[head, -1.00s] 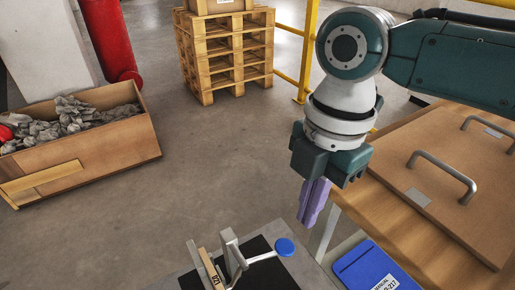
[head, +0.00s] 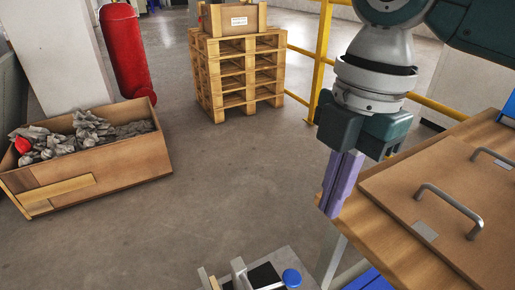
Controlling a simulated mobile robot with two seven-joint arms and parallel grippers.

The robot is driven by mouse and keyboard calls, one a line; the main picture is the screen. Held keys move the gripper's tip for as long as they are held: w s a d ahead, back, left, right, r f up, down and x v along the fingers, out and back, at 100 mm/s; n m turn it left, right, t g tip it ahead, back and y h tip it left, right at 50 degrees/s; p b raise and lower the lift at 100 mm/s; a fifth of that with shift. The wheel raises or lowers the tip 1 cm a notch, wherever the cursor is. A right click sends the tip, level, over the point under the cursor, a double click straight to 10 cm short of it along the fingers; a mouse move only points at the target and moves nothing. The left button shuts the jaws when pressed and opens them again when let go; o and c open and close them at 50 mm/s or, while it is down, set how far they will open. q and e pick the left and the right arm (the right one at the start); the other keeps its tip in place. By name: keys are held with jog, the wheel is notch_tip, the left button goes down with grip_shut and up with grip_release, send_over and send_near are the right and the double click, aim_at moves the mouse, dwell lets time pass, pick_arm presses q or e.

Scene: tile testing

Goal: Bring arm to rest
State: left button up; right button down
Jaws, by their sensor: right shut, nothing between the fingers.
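My right arm comes in from the upper right of the head view. My right gripper (head: 338,212) points down with its purple fingers shut and nothing between them. Its fingertips show in front of the left edge of the wooden table (head: 400,239); I cannot tell how far apart they are. My left gripper is not in view.
A board with metal handles (head: 452,208) lies on the table. A device with a blue knob (head: 291,278) stands at the bottom edge. A wooden box of grey scraps (head: 110,178), stacked pallets (head: 238,78) and a yellow railing (head: 322,60) stand behind. The floor between is clear.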

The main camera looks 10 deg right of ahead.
jog(key=s+a+r+m+t+y+p, duration=0.25)
jog(key=s+a+r+m+p, duration=0.55)
jog(key=p, duration=0.4)
jog(key=s+d+r+m+t+h+p, duration=0.2)
jog(key=s+d+r+m+h+p, duration=0.2)
jog(key=s+d+r+m+p, duration=0.75)
notch_tip(320, 180, up, 37)
jog(key=w+d+m+p, duration=0.1)
jog(key=p, duration=3.5)
jog(key=shift+w+d+y, duration=0.3)
jog(key=shift+w+y, duration=0.05)
jog(key=shift+f+m, duration=0.15)
jog(key=shift+m, duration=0.1)
